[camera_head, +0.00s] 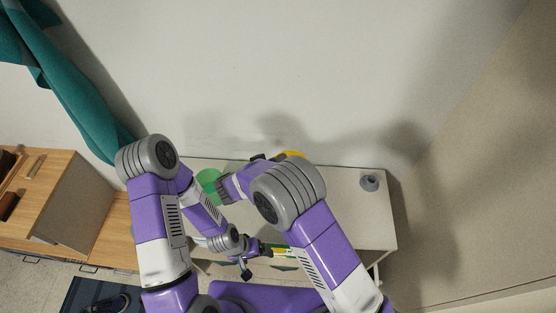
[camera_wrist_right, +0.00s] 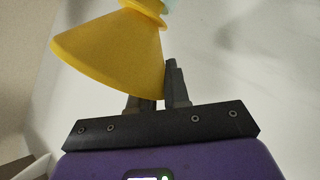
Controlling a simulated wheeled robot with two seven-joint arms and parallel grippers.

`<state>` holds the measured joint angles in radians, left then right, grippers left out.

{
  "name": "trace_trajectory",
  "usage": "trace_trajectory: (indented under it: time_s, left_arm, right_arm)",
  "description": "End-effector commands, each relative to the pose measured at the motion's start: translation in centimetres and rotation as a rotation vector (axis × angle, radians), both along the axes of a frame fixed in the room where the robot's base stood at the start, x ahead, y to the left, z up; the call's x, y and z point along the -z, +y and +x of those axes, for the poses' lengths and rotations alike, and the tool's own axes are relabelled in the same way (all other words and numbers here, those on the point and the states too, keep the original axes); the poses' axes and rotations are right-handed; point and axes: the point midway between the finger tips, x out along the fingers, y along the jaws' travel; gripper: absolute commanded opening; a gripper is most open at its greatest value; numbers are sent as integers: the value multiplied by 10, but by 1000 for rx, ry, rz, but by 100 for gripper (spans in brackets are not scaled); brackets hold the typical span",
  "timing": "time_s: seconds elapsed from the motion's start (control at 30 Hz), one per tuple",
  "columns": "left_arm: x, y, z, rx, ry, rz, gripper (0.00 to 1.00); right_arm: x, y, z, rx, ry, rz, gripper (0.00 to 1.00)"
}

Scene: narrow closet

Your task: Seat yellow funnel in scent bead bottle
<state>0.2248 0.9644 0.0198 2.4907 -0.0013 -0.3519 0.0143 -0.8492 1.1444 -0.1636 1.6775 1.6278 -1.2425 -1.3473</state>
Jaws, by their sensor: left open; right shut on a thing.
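The yellow funnel (camera_wrist_right: 115,50) is large in the right wrist view, tilted, with its wide mouth toward the lower left and its narrow end at the top edge. My right gripper (camera_wrist_right: 163,88) is shut on the funnel's rim side; one finger is partly hidden behind the funnel. A pale blue-green thing (camera_wrist_right: 172,5) shows beside the funnel's narrow end; I cannot tell whether they touch or whether it is the bottle. In the head view, a bit of the funnel (camera_head: 292,154) shows behind my right arm. My left gripper (camera_head: 246,266) is open, low over the table's front. The bottle is not clearly identifiable.
A green-and-yellow item (camera_head: 277,250) lies near the front. A wooden cabinet (camera_head: 70,205) is left.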

Motion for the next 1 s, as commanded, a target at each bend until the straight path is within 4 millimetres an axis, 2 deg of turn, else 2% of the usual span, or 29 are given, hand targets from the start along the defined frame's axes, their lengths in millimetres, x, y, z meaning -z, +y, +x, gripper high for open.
trace_trajectory:
  time_s: [1.0]
  left_arm:
    - [-1, 0, 0, 0, 0, 0, 92]
  right_arm:
    - [9, 0, 0, 0, 1, -1, 0]
